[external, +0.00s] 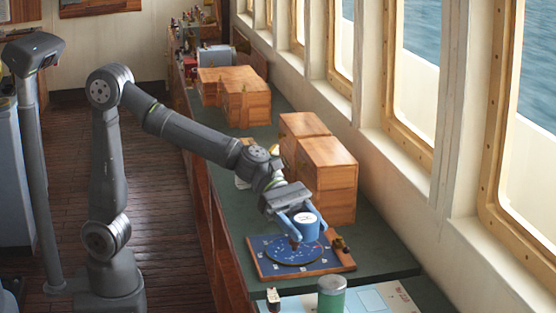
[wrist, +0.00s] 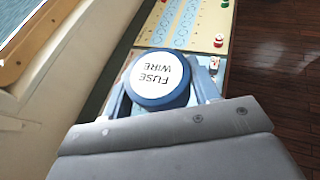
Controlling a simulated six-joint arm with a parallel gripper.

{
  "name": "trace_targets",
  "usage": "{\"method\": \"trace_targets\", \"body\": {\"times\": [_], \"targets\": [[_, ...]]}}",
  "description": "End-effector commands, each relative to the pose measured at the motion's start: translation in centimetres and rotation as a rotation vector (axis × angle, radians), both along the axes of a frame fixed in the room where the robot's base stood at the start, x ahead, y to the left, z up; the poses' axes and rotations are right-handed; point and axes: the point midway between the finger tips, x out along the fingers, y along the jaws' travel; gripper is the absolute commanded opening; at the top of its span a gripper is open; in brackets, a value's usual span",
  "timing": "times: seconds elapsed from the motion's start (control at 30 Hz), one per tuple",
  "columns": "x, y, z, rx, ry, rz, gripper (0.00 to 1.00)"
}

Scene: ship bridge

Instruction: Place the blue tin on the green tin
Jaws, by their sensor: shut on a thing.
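The blue tin (external: 306,230) has a white lid reading "FUSE WIRE"; the lid and blue rim also show large in the wrist view (wrist: 157,82). My gripper (external: 304,226) is shut on the blue tin, with a blue finger on either side of it, also seen in the wrist view (wrist: 160,92). The tin looks upright and held above a wood-framed blue board. The green tin (external: 331,296) with a pale grey-green top stands at the front edge of the external view, nearer the camera than my gripper. I cannot make it out in the wrist view.
The wood-framed blue board (external: 262,268) with a round dial lies on the green counter (external: 240,214). A small figure (external: 273,299) stands left of the green tin, on a pale chart (external: 375,299). Wooden boxes (external: 326,180) stand behind my gripper, along the window wall.

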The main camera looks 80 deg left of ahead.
Motion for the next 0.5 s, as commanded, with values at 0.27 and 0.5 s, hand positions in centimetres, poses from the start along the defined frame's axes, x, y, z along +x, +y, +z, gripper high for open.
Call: {"method": "trace_targets", "body": {"times": [0.27,0.5], "targets": [[-1.7,-1.6,-2.1,-0.002,0.002,-0.045,0.32],[-1.7,-1.5,-4.6,-0.003,-0.001,-0.044,0.32]]}}
